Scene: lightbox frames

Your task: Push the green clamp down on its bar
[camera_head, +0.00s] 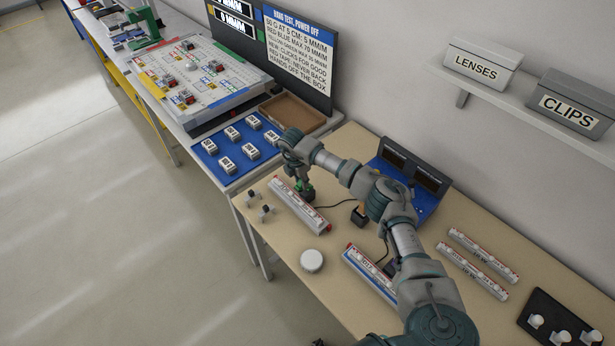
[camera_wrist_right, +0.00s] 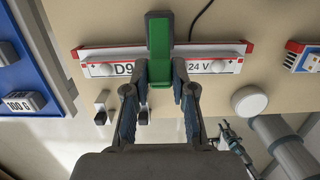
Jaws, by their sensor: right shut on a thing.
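The green clamp (camera_head: 306,191) is at the far edge of a white bar with red trim (camera_head: 297,204). In the right wrist view the green clamp (camera_wrist_right: 160,42) crosses the middle of the bar (camera_wrist_right: 205,64), which reads "D9" and "24 V". My right gripper (camera_wrist_right: 160,72) is shut on the clamp, one finger on each side. The bar's middle is hidden behind clamp and fingers. I cannot tell how deep the clamp sits. What looks like my left gripper (camera_wrist_right: 232,136) is beyond the table's front edge, small, its jaws unclear.
Two small dark-and-white pieces (camera_head: 267,212) and a round white knob (camera_head: 312,260) stand in front of the bar. Another bar (camera_head: 368,273) lies to the right. A blue mat (camera_head: 221,174) with several weights is at left. A blue-based display (camera_head: 422,199) stands behind.

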